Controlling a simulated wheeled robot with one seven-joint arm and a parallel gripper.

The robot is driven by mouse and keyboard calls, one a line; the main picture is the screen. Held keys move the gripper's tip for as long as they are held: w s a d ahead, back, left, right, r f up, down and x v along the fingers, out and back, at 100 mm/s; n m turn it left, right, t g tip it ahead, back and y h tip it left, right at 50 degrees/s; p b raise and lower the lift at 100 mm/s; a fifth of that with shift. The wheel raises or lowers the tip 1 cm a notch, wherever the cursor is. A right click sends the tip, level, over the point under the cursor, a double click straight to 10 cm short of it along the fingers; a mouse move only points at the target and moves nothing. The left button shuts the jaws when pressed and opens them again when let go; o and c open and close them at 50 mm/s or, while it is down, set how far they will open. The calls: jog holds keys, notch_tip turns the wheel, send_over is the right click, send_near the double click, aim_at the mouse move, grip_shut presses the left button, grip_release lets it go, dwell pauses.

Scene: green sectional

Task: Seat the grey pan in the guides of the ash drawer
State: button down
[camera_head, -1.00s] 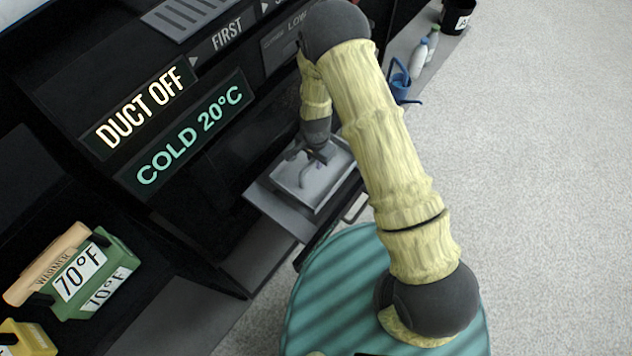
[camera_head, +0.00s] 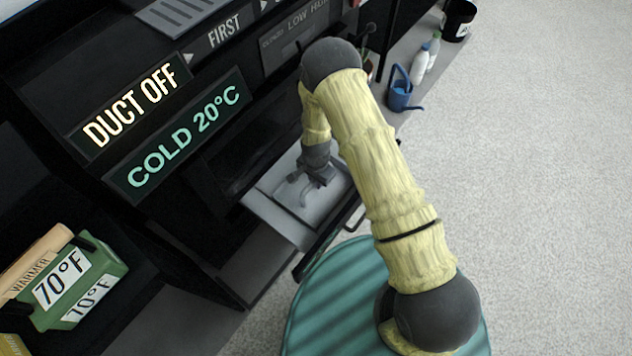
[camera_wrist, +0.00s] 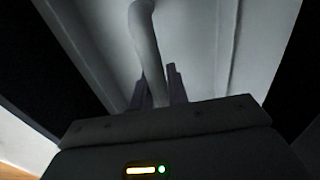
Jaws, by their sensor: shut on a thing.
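The grey pan (camera_head: 322,204) is a shallow tray with a curved raised handle (camera_head: 303,192). It lies at the pulled-out ash drawer (camera_head: 275,218), low against it. My gripper (camera_head: 308,181) is above the pan, shut on the handle. In the wrist view the fingers (camera_wrist: 158,92) close around the lower end of the handle (camera_wrist: 146,42), with the pan surface (camera_wrist: 200,45) behind. The drawer's guides cannot be made out, and my wrist hides part of the pan, so I cannot tell whether it sits fully between them.
The black cabinet front with lit signs (camera_head: 185,140) rises left of my arm. A green block marked 70°F (camera_head: 80,280) is at lower left. A blue watering can (camera_head: 399,92), bottles (camera_head: 420,65) and a black bucket (camera_head: 458,20) stand far right. Carpet (camera_head: 540,180) is clear.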

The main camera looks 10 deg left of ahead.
jog(key=shift+f, duration=0.35)
jog(key=c, duration=1.4)
grip_release()
jog(key=shift+o, duration=0.2)
notch_tip(320, 180, up, 12)
jog(key=p, duration=0.4)
jog(key=shift+r, duration=0.2)
